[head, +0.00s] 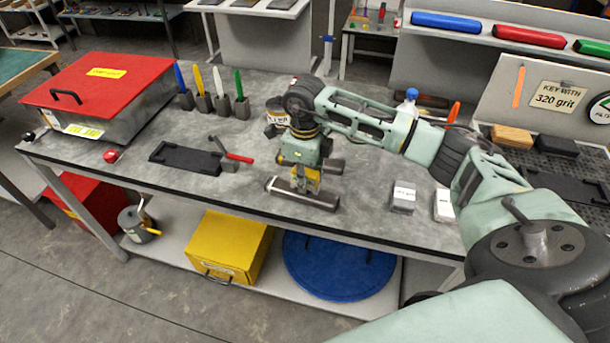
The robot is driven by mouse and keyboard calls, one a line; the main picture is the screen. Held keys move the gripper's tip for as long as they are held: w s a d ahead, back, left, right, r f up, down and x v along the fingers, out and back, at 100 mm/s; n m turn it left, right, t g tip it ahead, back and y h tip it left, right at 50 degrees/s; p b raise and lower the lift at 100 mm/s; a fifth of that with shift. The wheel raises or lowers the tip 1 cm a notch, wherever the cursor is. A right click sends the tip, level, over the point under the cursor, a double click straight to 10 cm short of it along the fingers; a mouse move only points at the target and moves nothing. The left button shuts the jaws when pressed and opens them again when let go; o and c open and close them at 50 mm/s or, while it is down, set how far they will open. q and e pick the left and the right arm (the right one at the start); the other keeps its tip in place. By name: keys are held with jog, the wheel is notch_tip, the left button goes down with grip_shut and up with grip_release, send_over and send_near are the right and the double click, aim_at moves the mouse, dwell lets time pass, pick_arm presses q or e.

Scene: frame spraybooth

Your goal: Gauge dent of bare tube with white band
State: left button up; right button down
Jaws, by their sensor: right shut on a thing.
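My right gripper (305,180) points down over the middle of the workbench. Its jaws are shut on a dark grey, bar-like piece (322,200) low at the bench top, with a lighter left end. The fingers cover part of this piece, and I cannot make out a white band or a dent on it. A little yellow shows at the fingers; I cannot tell whether it belongs to the gripper. My left gripper is not in view.
The workbench (240,195) carries a red-lidded box (105,85), several coloured markers (218,82) in dark holders, a black tray (185,158), a red-handled tool (238,157) and a grey labelled block (403,197). A can (277,113) stands close behind my gripper. The front centre-left is clear.

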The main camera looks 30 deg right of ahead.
jog(key=shift+f, duration=0.15)
pick_arm(q)
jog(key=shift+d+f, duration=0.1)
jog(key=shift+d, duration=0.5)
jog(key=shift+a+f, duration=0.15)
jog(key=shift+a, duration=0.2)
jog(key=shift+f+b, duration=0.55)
jog(key=shift+b, duration=0.2)
pick_arm(e)
jog(key=shift+f, duration=0.65)
jog(key=c, duration=1.4)
grip_release()
jog(key=shift+c, duration=0.2)
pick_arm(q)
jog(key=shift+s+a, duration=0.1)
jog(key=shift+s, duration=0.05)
pick_arm(e)
jog(key=shift+r, duration=0.15)
notch_tip(320, 180, up, 12)
jog(key=shift+f, duration=0.1)
